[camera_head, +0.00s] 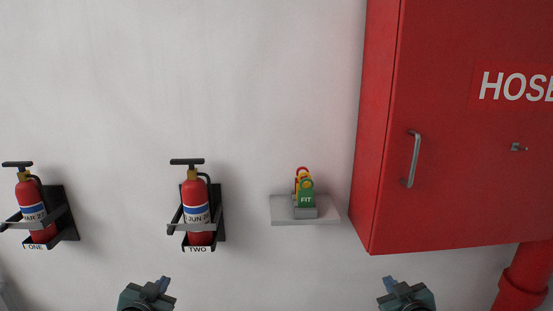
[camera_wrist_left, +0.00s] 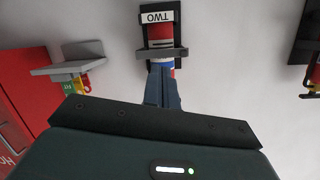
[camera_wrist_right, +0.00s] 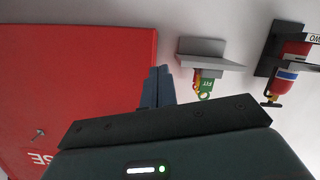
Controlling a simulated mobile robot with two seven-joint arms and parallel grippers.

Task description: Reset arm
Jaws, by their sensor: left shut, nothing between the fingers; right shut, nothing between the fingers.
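My left gripper (camera_head: 158,284) is low in the head view, below the extinguisher marked TWO. Its fingers are shut and empty, and they also show in the left wrist view (camera_wrist_left: 162,86). My right gripper (camera_head: 391,284) is low in the head view, below the left edge of the red hose cabinet (camera_head: 450,190). Its fingers are shut and empty in the right wrist view (camera_wrist_right: 157,86). Both grippers appear apart from the wall and everything on it. Most of both arms is out of view.
Two red fire extinguishers hang in black wall brackets, ONE (camera_head: 38,212) at the left and TWO (camera_head: 196,210) nearer the middle. A grey shelf (camera_head: 277,212) holds colored tags, a green one (camera_head: 306,199) marked FIT. A red pipe (camera_head: 524,280) runs below the cabinet.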

